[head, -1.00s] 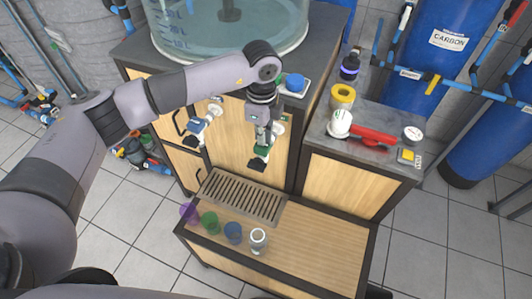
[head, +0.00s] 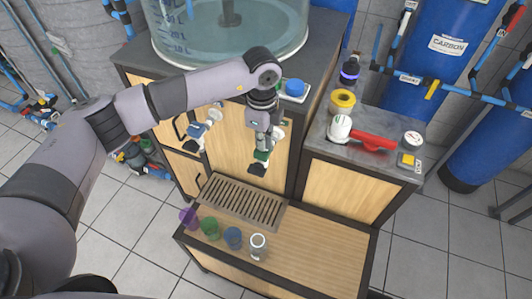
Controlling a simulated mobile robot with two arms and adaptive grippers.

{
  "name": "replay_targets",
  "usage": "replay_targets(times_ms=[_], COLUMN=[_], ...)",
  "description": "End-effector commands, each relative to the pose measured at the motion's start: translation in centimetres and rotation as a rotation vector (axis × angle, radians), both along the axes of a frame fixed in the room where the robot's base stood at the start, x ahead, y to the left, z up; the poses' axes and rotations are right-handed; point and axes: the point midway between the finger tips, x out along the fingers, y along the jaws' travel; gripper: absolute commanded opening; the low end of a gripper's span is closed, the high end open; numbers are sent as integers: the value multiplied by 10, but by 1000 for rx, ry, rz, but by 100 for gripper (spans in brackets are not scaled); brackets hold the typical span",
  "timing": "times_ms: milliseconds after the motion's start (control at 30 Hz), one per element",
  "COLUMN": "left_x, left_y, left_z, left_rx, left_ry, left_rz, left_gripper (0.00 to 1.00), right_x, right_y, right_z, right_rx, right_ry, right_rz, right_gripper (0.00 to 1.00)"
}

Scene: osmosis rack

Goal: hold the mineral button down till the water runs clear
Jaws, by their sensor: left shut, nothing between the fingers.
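A blue round button (head: 295,87) sits on a white plate at the front right of the counter by the tank. I cannot read which one is the mineral button. My left gripper (head: 264,136) points down, shut and empty, below and left of the blue button and apart from both buttons. It is in front of a green-marked tap (head: 261,155) and partly hides it. No running water can be made out. My right gripper is not in view.
A blue-marked tap (head: 197,130) is to the left. Below are a slatted drain tray (head: 243,201) and several cups, including a clear one (head: 258,246). The side counter holds a yellow ring (head: 342,99) and a red-handled valve (head: 372,142). The lower wooden shelf is clear at right.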

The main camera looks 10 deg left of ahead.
Motion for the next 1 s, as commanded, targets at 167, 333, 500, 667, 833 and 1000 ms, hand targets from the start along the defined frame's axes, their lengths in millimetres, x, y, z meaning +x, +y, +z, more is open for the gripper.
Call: replay_targets(times_ms=[167, 333, 500, 667, 833, 1000], left_x=[0, 0, 0, 0, 0, 0], left_y=[0, 0, 0, 0, 0, 0], left_z=[0, 0, 0, -2, -6, -11], left_rx=[0, 0, 0, 0, 0, 0], left_ry=[0, 0, 0, 0, 0, 0], left_rz=[0, 0, 0, 0, 0, 0], left_gripper=[0, 0, 0, 0, 0, 0], right_x=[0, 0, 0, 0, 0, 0], right_y=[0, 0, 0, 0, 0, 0], right_z=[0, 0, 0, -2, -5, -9], right_rx=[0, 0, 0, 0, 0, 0], right_ry=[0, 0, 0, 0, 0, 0], right_rz=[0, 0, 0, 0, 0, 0], right_gripper=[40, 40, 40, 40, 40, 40])
